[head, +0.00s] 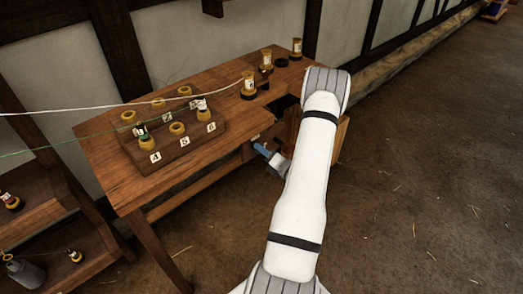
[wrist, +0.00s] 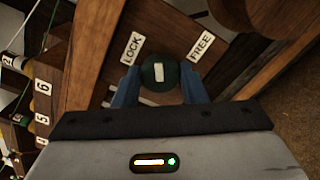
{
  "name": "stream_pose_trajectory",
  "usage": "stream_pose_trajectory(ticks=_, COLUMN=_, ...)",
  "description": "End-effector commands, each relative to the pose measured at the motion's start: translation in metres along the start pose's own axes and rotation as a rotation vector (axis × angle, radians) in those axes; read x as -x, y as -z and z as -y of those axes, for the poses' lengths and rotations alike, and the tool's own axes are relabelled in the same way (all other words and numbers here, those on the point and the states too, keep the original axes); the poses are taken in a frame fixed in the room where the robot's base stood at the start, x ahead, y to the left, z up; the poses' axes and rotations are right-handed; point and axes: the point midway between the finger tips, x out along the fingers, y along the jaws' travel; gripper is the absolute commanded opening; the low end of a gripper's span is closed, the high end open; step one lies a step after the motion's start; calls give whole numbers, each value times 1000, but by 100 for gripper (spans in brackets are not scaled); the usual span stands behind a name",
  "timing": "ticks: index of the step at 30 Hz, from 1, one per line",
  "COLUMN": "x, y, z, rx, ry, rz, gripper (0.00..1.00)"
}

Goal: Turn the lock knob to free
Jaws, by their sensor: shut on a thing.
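In the wrist view, a dark green round knob (wrist: 160,84) with a white bar mark sits on a brown wooden face. A white LOCK label (wrist: 131,48) is up and left of it, and a white FREE label (wrist: 201,46) is up and right. The bar stands nearly upright in the picture, pointing between the two labels. The blue fingers of my gripper (wrist: 159,75) are shut on the knob, one on each side. In the head view, my gripper (head: 264,152) is at the bench's front side; the knob is hidden there.
The wooden bench (head: 107,171) carries a numbered rack (head: 179,146) with several tan rings. A spool (head: 248,87) stands at the back, with a white rope (head: 120,108) running left from it. A green line (head: 60,146) crosses too. The floor at right is clear.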

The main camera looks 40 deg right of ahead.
Motion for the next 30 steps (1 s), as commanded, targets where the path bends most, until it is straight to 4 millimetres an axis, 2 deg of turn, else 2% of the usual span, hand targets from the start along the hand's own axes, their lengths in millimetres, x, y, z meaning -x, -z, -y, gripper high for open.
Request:
stream_pose_trajectory(ticks=18, x=0, y=1, z=-1, rx=-583, ry=2, rz=-2, gripper=15)
stream_pose_trajectory(ticks=30, x=0, y=1, z=0, rx=-860, ry=2, rz=-1, gripper=15)
